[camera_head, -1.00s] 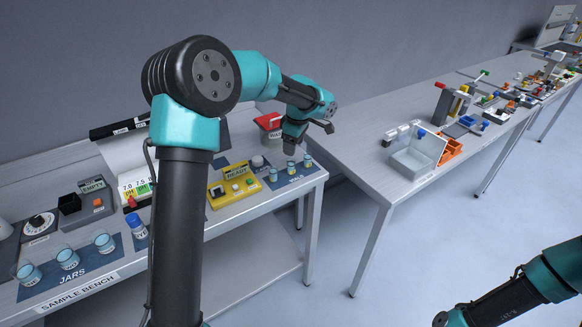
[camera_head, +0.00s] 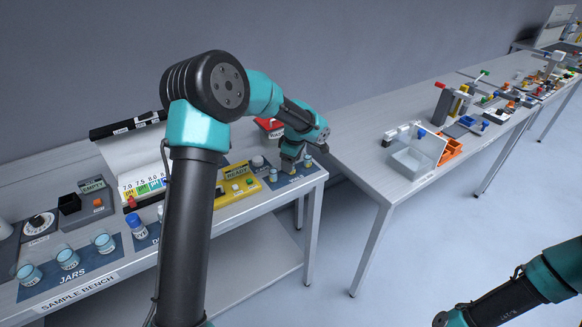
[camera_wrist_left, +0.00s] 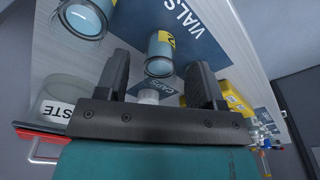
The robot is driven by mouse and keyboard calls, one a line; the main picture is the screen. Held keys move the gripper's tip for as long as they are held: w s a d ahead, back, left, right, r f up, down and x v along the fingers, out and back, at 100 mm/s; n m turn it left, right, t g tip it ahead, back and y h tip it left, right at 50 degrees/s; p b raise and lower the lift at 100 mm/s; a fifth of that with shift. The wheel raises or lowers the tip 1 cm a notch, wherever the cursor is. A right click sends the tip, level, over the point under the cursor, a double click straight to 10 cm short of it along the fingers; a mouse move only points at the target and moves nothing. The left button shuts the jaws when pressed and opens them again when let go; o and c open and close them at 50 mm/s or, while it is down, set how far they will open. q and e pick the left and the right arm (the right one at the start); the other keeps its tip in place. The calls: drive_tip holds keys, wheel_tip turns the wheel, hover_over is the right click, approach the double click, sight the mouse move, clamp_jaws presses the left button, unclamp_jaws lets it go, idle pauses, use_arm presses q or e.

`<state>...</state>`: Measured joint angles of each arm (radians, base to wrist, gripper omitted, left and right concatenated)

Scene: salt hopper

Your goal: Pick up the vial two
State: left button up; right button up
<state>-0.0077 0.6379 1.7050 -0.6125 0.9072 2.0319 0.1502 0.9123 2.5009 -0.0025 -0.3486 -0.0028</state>
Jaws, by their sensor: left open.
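Vial two (camera_wrist_left: 158,62), a small clear vial with blue contents and a yellow tag that seems to read 2, stands between the spread fingers in the left wrist view. My left gripper (camera_wrist_left: 159,60) is open, with a gap on both sides of the vial; contact is not visible. In the head view my left gripper (camera_head: 291,168) is over the blue vials mat and hides the middle vial. Another vial (camera_head: 308,161) stands to its right; a vial also shows at the upper left of the left wrist view (camera_wrist_left: 84,18). My right gripper is out of view.
A yellow device marked READY (camera_head: 236,187) sits left of the vials. A white round piece on a caps mat (camera_wrist_left: 149,96) lies below the vial in the wrist view. Jars (camera_head: 68,258) stand at the bench's left.

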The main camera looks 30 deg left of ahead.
use_arm(q)
drive_tip(key=shift+a+f, duration=0.2)
drive_tip(key=shift+f, duration=1.1)
drive_tip(key=shift+c, duration=0.3)
drive_tip(key=c, duration=0.9)
drive_tip(key=shift+r, duration=0.1)
drive_tip(key=shift+c, duration=0.2)
drive_tip(key=shift+r, duration=1.8)
drive_tip(key=s+d, duration=0.3)
drive_tip(key=s, duration=0.4)
drive_tip(key=s+d+r, duration=0.1)
drive_tip(key=s+d, duration=0.3)
drive_tip(key=s, duration=0.3)
drive_tip(key=shift+d+r, duration=0.15)
